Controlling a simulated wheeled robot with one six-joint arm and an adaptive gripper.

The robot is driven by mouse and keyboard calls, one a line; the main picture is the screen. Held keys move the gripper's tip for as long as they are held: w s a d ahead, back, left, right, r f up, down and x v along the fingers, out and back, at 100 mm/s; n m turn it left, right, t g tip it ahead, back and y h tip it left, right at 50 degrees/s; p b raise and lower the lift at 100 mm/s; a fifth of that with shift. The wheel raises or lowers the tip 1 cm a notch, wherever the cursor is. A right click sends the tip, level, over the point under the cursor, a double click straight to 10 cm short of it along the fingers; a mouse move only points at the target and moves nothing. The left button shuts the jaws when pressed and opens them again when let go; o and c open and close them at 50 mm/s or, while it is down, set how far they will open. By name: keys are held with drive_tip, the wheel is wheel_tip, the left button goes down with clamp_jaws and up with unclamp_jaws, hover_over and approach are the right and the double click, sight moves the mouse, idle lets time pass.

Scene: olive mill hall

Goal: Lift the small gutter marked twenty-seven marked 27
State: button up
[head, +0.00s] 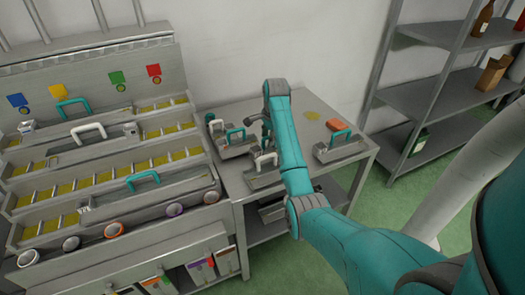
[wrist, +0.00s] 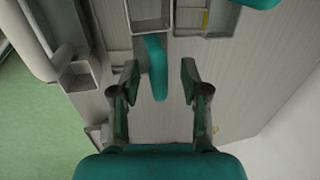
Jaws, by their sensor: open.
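Several small gutters with handles stand on the grey table; no number can be read on any of them. My gripper (wrist: 160,74) is open. In the wrist view a teal handle (wrist: 156,62) lies between its two fingers, closer to the left one, with no clear contact. This looks like the teal-handled gutter (head: 237,149) left of my arm in the head view. I cannot tell whether the fingers are level with the handle or above it. My arm hides most of my gripper in the head view.
A white-handled gutter (head: 262,178) stands close by in front, and another teal-handled gutter (head: 342,150) at the right. A sloped rack (head: 100,167) of gutters stands left, shelves (head: 440,70) at right.

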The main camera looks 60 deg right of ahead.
drive_tip(key=shift+w+f, duration=0.1)
drive_tip(key=shift+f, duration=0.25)
clamp_jaws()
drive_tip(key=shift+r, duration=0.1)
